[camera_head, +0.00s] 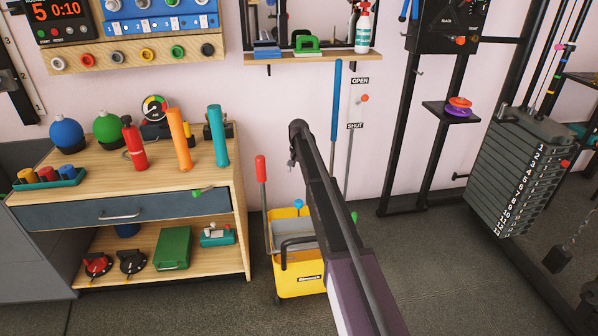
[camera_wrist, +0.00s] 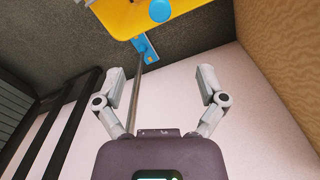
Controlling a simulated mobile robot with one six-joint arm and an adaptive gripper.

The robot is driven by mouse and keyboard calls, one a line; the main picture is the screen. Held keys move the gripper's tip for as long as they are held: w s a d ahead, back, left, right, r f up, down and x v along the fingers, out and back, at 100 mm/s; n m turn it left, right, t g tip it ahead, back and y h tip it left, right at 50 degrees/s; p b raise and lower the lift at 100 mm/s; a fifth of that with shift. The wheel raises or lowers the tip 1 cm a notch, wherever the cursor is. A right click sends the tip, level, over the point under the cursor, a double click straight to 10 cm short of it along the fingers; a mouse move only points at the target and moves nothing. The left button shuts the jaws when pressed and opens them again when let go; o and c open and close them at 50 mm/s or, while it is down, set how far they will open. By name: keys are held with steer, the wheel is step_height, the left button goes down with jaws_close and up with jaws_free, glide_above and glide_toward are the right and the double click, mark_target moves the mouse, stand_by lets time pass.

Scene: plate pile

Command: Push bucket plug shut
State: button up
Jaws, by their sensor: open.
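The yellow mop bucket (camera_head: 300,282) stands on the floor at lower middle of the head view, partly behind my arm. A blue round knob (camera_head: 298,204) shows at its back rim; I cannot tell for sure whether it is the plug. In the wrist view the bucket's yellow edge (camera_wrist: 120,22) is at the top, with a blue round piece (camera_wrist: 160,10) on it. My gripper (camera_wrist: 161,76) is open with nothing between its fingers, apart from the bucket. Its fingertips are not clear in the head view. The bucket's plug opening is not clearly visible.
A wooden workbench (camera_head: 240,225) stands left of the bucket. A blue-handled pole (camera_head: 336,100) leans at the wall; its blue foot (camera_wrist: 148,47) is near the bucket. OPEN and SHUT labels flank a red knob (camera_head: 365,98) on the wall. A weight stack (camera_head: 515,170) stands right.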

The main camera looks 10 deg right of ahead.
steer(key=s+r+n+p, duration=0.1)
steer(key=s+r+p, duration=0.2)
steer(key=s, duration=0.7)
steer(key=s+r+n+p, duration=0.1)
steer(key=s+r+p, duration=0.3)
steer(key=s, duration=0.7)
steer(key=shift+r, duration=0.5)
steer(key=shift+s, duration=0.15)
steer(key=s+n, duration=0.2)
steer(key=s, duration=2.3)
step_height(320, 180, up, 27)
steer(key=w+p, duration=0.1)
steer(key=p, duration=2.6)
steer(key=shift+f, duration=0.2)
